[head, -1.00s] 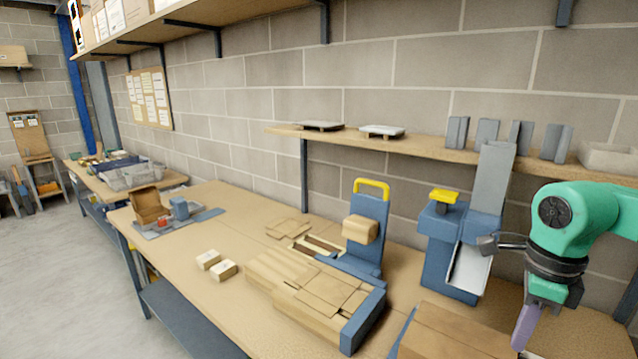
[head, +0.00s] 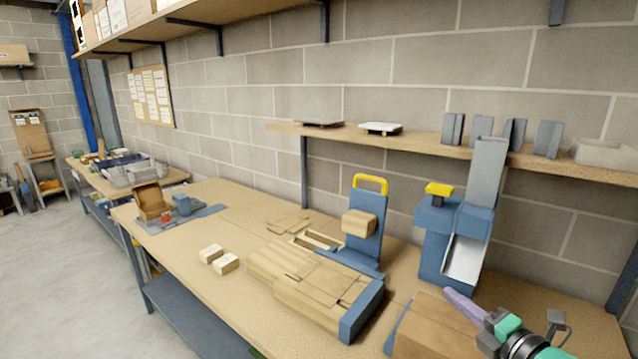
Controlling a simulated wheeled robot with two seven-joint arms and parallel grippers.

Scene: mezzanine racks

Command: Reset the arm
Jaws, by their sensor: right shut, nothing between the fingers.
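My right gripper (head: 451,294) is low at the right of the head view, with its purple fingers pointing up and to the left. The fingers are shut and hold nothing. They show in front of the blue dispenser (head: 432,262) and beside the brown box (head: 435,328) at the bench's front edge. I cannot tell whether they touch the box. Only the end of my right arm shows, at the bottom right. My left gripper is not in view.
The bench (head: 217,232) carries a blue stand with a yellow handle (head: 369,222), a stack of flat cartons (head: 310,285) and two small boxes (head: 226,263). A wall shelf (head: 420,142) holds grey bins. The bench's left part has bare room.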

